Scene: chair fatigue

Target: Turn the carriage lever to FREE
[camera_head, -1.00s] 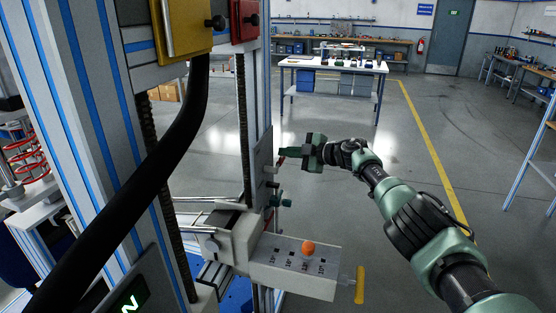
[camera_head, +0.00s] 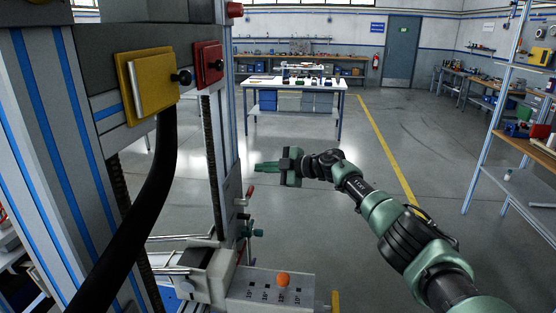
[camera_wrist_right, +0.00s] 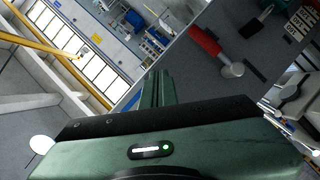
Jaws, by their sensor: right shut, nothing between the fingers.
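A lever with a red grip (camera_head: 249,192) juts from the grey plate (camera_head: 232,205) on the machine's column. I take it for the carriage lever. In the right wrist view the red grip (camera_wrist_right: 207,44) shows large, with a pale round end, beyond the fingers. My right gripper (camera_head: 257,167) is shut and empty, just above and right of the red grip in the head view, with a visible gap. Its fingers point left toward the column. No FREE marking is readable. My left gripper is not in view.
Dark and green knobs (camera_head: 258,232) sit below the lever. Lower down is a grey control box (camera_head: 262,299) with an orange knob (camera_head: 283,279). Yellow (camera_head: 152,86) and red (camera_head: 208,62) blocks hang on the column above.

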